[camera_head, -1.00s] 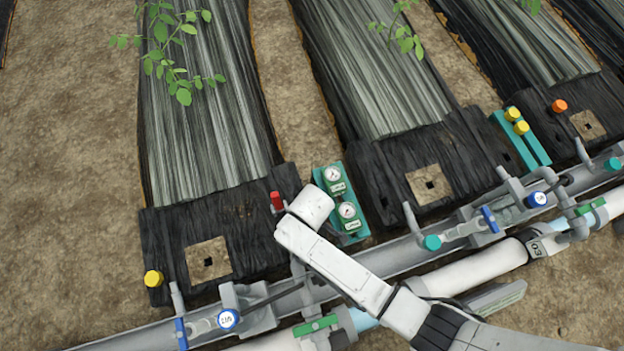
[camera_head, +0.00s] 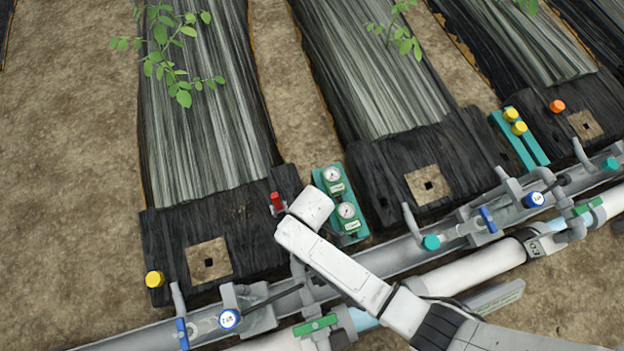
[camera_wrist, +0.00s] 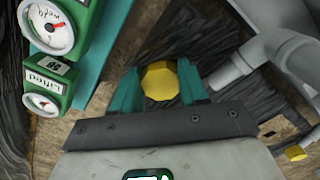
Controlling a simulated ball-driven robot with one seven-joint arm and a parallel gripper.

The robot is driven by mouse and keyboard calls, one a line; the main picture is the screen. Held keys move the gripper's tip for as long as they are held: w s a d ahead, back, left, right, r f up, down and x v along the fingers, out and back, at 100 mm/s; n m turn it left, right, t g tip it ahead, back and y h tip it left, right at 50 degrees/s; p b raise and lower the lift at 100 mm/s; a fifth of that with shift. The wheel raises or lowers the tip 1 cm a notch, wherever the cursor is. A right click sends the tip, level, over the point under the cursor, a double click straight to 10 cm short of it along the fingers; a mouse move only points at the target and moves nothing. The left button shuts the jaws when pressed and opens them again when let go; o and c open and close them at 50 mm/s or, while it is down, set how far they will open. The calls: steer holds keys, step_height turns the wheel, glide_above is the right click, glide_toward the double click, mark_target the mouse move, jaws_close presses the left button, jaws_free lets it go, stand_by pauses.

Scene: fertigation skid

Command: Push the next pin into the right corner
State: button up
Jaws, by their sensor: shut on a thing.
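My gripper (camera_wrist: 160,84) has teal fingers, shut on a yellow pin (camera_wrist: 159,82) whose faceted head shows between them. Black mat shows beyond the pin; I cannot tell how deep it sits. In the head view my wrist covers the fingers and this pin, over the right end of the left bed's black flap (camera_head: 232,228). Another yellow pin (camera_head: 154,279) stands at that flap's left corner; it also shows at the lower right of the wrist view (camera_wrist: 295,153). A small red part (camera_head: 277,201) shows beside my wrist; I cannot tell what it belongs to.
A teal board with two green gauges (camera_head: 340,200) stands just right of my wrist. A grey pipe elbow (camera_wrist: 285,62) is close right of the fingers. Pipes with valves (camera_head: 400,258) run along the front. A teal rack (camera_head: 535,149) with yellow pins is at the right.

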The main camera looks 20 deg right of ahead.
steer(key=shift+f+b, duration=0.35)
steer(key=shift+f, duration=0.3)
steer(key=o, duration=1.1)
steer(key=shift+r, duration=0.1)
step_height(320, 180, up, 8)
steer(key=p, duration=0.8)
steer(key=shift+p, duration=0.4)
